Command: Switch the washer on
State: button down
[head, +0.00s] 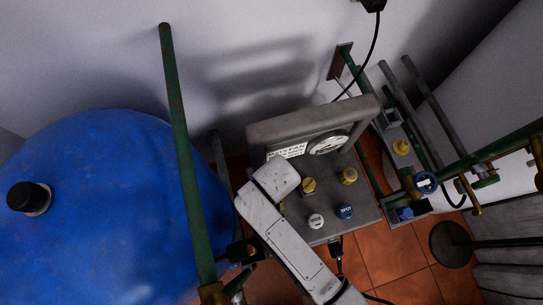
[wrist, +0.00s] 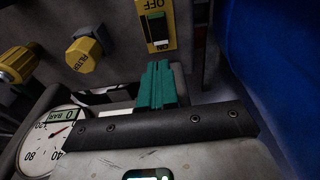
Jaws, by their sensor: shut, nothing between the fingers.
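The washer is a grey box with a front panel (head: 372,212), a gauge (head: 328,143) and a name plate (head: 287,152). In the wrist view a yellow switch plate (wrist: 168,45) marked OFF and ON carries a dark green switch piece (wrist: 156,27); I cannot tell its setting for sure. My gripper (wrist: 159,66) has teal fingers, shut together and empty, with tips just below the switch plate in the picture. Whether they touch it is unclear. In the head view my white arm reaches over the panel and hides the fingers and most of the switch.
A yellow FILTER knob (wrist: 85,50) sits left of the switch. A big blue tank (head: 110,200) and a green pole (head: 177,130) are left; pipes (head: 430,100) are right.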

jog(key=f, duration=0.6)
jog(key=w+f, duration=0.1)
jog(key=f, duration=0.2)
jog(key=shift+a+f+b, duration=0.1)
jog(key=shift+a+b, duration=0.05)
jog(key=shift+b, duration=0.15)
jog(key=shift+w, duration=0.1)
jog(key=shift+f, duration=0.15)
jog(key=shift+s+d+r+p, duration=0.2)
jog(key=shift+s+r+p, duration=0.05)
jog(key=shift+s+p, duration=0.5)
jog(key=shift+w+r+p, duration=0.1)
jog(key=shift+r+p, duration=0.3)
jog(key=shift+r, duration=0.1)
notch_tip(320, 180, up, 13)
jog(key=w+p, duration=0.1)
jog(key=p, duration=0.1)
jog(key=shift+w+a+p, duration=0.25)
jog(key=shift+w+p, duration=0.05)
jog(key=shift+w, duration=0.05)
